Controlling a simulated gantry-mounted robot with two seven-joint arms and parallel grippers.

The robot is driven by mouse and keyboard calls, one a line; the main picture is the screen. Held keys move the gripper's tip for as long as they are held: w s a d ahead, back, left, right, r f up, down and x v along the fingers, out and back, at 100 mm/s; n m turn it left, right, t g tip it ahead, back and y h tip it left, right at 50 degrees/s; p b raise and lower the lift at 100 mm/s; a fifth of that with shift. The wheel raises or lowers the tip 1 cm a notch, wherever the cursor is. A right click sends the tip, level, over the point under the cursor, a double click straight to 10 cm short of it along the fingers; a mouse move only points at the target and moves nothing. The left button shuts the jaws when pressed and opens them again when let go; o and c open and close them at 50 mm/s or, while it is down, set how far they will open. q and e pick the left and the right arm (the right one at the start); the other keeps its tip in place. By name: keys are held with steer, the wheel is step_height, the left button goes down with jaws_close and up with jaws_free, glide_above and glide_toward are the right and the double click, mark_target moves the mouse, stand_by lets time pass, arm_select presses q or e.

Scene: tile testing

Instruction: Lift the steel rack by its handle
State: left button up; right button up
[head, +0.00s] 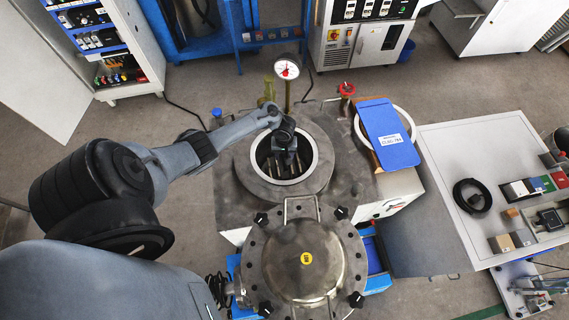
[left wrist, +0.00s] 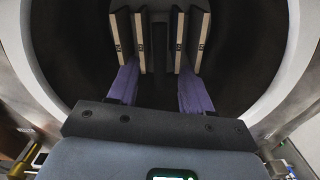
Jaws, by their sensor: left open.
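My left gripper (head: 286,154) points down into the round open mouth of the steel vessel (head: 253,178) in the head view. In the left wrist view its two purple-grey fingers (left wrist: 160,80) are spread apart, with a dark gap between them. Several pale upright slabs (left wrist: 202,42) with small dark marks stand near the fingertips, in two groups either side of the gap. The steel rack and its handle are too dark or hidden to make out clearly, and I cannot tell whether the fingers touch anything. My right gripper is not in view.
The vessel's domed lid (head: 306,262) is swung toward the front, beside the mouth. A pressure gauge (head: 287,68) stands behind the mouth. A blue clipboard (head: 387,132) lies to its right. A light table (head: 455,150) with small items is farther right.

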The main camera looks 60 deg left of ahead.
mark_target(284, 162)
arm_select(q)
steer(key=shift+w+f+b, duration=0.1)
steer(key=shift+f+b, duration=0.2)
steer(key=shift+f, duration=0.6)
steer(key=shift+f+b, duration=1.25)
steer(key=shift+f, duration=1.1)
jaws_close()
steer(key=shift+r, duration=0.15)
